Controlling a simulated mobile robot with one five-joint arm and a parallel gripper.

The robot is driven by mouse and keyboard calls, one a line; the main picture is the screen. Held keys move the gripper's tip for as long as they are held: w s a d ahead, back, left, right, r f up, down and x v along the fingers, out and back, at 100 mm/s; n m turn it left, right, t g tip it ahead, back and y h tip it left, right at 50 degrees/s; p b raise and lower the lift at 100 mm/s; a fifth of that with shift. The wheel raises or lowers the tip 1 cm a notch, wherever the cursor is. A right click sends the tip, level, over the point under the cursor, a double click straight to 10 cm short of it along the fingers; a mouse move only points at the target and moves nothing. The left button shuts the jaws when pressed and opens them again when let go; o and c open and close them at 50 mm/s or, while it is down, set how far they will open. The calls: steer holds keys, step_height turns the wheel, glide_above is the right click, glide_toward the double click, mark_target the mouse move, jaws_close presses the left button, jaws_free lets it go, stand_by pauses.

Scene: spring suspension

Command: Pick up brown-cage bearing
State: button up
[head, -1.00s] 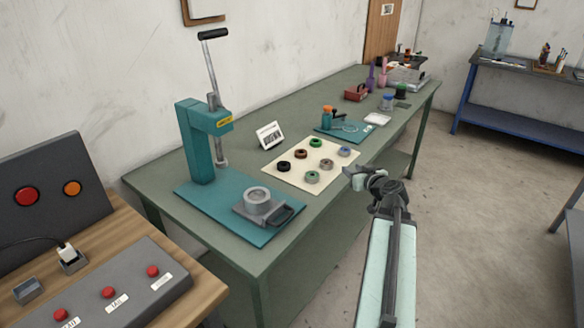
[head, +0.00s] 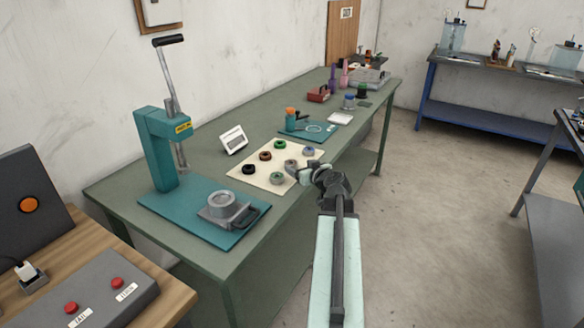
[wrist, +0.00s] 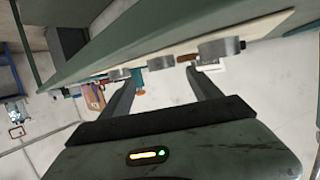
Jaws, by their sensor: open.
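Several ring-shaped bearings lie in two rows on a cream mat (head: 245,177). In the near row a grey bearing with a brownish middle (head: 291,164) appears to be the brown-cage one. It sits between a grey-green bearing (head: 277,178) and a bluish one (head: 309,151). A wholly dark brown ring (head: 265,156) lies in the far row. My gripper (head: 297,171) is open and empty at the mat's right edge, close to the brownish bearing and partly covering it in the head view. In the wrist view, grey bearings (wrist: 222,48) show beyond the open fingers (wrist: 160,76); their cage colours are unclear.
Black (head: 249,169) and green (head: 280,144) rings share the mat. A teal press (head: 158,150) stands left on the green bench (head: 200,268). A label stand (head: 233,140) is behind the mat, and a teal tray with tools (head: 297,134) is beyond it. Floor to the right is clear.

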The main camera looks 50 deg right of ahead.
mark_target(293, 164)
steer(key=b+x, duration=0.1)
steer(key=x, duration=0.4)
steer(key=shift+w+a+f+b, duration=0.15)
steer(key=shift+b, duration=0.15)
steer(key=shift+c, duration=0.6)
jaws_close()
step_height(293, 164, up, 10)
steer(key=p, duration=1)
